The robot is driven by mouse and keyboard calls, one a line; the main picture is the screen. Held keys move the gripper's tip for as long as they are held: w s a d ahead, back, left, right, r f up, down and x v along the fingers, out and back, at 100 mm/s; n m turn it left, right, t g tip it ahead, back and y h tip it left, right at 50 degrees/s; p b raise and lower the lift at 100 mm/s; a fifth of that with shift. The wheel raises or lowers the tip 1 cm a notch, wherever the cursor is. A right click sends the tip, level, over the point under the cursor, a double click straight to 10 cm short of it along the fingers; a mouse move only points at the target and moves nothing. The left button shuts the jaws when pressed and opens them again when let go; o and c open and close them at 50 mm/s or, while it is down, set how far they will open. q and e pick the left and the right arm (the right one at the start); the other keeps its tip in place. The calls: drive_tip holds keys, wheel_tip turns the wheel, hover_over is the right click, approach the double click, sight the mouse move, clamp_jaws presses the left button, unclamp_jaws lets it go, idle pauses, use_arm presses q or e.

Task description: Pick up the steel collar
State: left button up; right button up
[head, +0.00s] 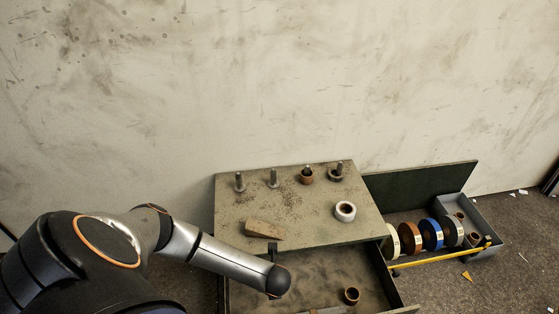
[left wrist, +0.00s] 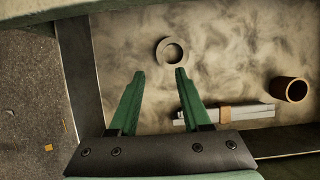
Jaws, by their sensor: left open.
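A grey ring that looks like the steel collar (left wrist: 172,41) lies flat on the drawer floor in the left wrist view, its hole facing up. My left gripper (left wrist: 159,72) is open above the drawer, its two green fingers pointing towards the ring. The ring shows just beyond the fingertips, nearer the right finger, and is not between them. In the head view my left arm reaches over the drawer (head: 322,268) and hides this ring and the fingers. My right gripper is in neither view.
A brown sleeve (left wrist: 290,90) and a banded grey bar (left wrist: 228,115) lie in the drawer. The board above (head: 300,222) carries several pegs, some with rings, a white ring (head: 345,211) and a wedge block (head: 264,229). Tape rolls (head: 431,234) stand in a tray at right.

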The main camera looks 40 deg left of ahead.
use_arm(q)
drive_tip(key=b+x, duration=0.1)
drive_tip(key=x, duration=0.2)
drive_tip(key=shift+f, duration=0.35)
drive_tip(key=b+x, duration=0.4)
drive_tip(key=x, duration=0.1)
drive_tip(key=shift+w+a, duration=0.1)
drive_tip(key=shift+a, duration=0.15)
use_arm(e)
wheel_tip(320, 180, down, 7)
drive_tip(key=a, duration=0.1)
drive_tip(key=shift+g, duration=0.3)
use_arm(q)
drive_tip(key=shift+c, duration=0.2)
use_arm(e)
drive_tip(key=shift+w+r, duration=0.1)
use_arm(q)
clamp_jaws()
